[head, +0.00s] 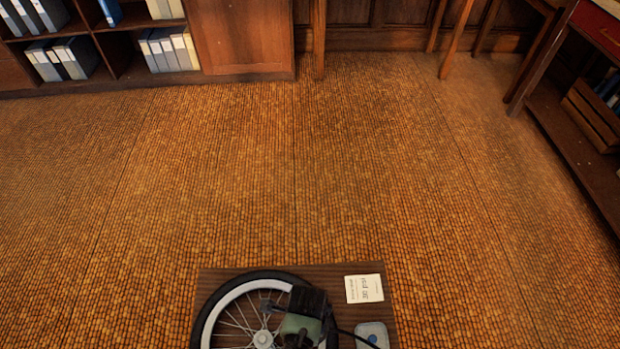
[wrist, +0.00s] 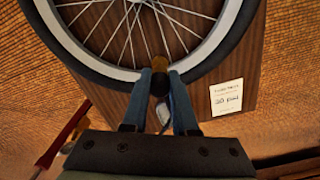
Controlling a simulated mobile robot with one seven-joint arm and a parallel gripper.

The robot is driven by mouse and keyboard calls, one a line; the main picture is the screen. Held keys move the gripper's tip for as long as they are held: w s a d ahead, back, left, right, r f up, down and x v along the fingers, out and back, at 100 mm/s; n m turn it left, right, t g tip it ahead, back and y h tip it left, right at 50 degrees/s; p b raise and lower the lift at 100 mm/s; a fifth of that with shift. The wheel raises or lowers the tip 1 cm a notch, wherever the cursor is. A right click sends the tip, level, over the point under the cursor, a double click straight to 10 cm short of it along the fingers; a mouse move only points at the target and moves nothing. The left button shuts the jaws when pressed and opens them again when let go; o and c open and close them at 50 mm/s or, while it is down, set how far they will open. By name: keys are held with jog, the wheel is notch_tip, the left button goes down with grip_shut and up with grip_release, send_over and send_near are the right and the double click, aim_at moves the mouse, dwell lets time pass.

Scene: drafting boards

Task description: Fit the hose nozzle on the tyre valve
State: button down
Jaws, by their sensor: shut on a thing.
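A spoked wheel with a dark tyre (head: 204,309) and pale rim lies on a dark wooden board (head: 330,277); it also fills the top of the wrist view (wrist: 60,38). My gripper (head: 305,330) is over the wheel's right side in the head view. In the wrist view its two blue-grey fingers (wrist: 160,80) are shut on the dark hose nozzle (wrist: 159,84), at the rim's inner edge. A brass-coloured piece (wrist: 157,62) shows just beyond the nozzle. I cannot tell whether it is part of the nozzle or the valve, nor whether the two are joined.
A pressure card (head: 364,288) lies on the board, right of the wheel. A grey-blue box (head: 373,335) is below the card, with a dark hose (head: 352,335) near it. Shelves with binders (head: 168,50) stand at the back left. The woven floor (head: 300,170) between is clear.

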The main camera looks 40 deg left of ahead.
jog(key=shift+f+b, duration=0.9)
jog(key=shift+f, duration=0.35)
jog(key=c, duration=0.6)
grip_release()
jog(key=shift+r, duration=0.1)
notch_tip(320, 180, up, 13)
jog(key=p, duration=0.3)
jog(key=shift+p, duration=0.4)
